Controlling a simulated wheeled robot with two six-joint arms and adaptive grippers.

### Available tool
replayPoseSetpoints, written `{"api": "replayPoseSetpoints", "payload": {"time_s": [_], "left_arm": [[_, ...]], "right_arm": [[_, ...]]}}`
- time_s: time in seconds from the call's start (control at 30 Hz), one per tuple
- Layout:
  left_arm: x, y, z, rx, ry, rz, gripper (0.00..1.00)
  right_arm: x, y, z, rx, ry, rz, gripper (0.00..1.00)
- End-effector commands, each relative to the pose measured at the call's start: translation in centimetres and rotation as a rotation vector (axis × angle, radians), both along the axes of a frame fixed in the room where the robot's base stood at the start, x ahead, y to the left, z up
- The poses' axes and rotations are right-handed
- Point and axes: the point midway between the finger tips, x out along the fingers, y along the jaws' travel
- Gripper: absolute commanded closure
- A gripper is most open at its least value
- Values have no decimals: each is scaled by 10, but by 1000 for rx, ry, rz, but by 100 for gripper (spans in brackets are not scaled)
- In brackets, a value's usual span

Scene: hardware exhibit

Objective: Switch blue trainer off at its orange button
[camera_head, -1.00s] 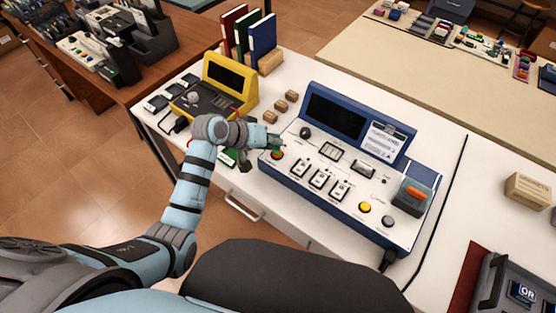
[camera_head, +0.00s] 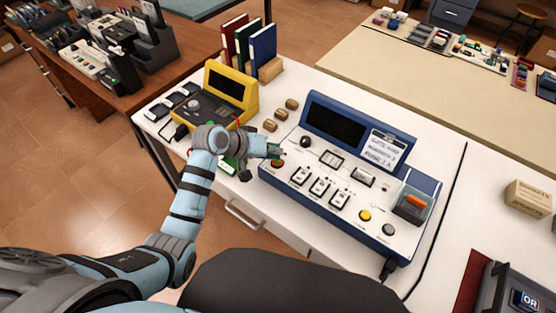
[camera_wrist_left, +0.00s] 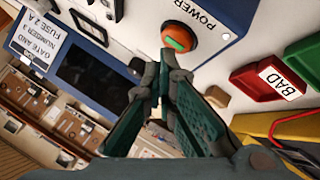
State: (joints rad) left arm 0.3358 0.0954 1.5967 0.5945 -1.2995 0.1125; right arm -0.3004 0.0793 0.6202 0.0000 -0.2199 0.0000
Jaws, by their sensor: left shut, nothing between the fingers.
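The blue trainer (camera_head: 330,122) stands on the white bench with a dark screen. Its round orange button (camera_wrist_left: 180,37), with a green centre, is beside the word POWER in the wrist view. In the head view the button (camera_head: 277,163) is at the panel's left end, partly covered by my gripper. My left gripper (camera_head: 277,151) is shut and empty, just above the button. In the wrist view its fingertips (camera_wrist_left: 160,72) are beside the button in the picture; contact cannot be told. My right gripper is not in view.
A yellow trainer (camera_head: 215,98) and small wooden blocks (camera_head: 281,114) are left of and behind the blue trainer. A red tray (camera_wrist_left: 268,82) marked BAD lies near the button. The trainer also carries a yellow button (camera_head: 365,215) and an orange rocker (camera_head: 415,201).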

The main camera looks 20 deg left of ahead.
Motion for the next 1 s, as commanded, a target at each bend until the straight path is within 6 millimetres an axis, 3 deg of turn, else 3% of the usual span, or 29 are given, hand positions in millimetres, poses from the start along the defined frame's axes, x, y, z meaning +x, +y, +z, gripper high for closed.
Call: {"api": "replayPoseSetpoints", "payload": {"time_s": [1.0], "left_arm": [[0,0,-10,0,1,-1,100]], "right_arm": [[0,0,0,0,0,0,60]]}}
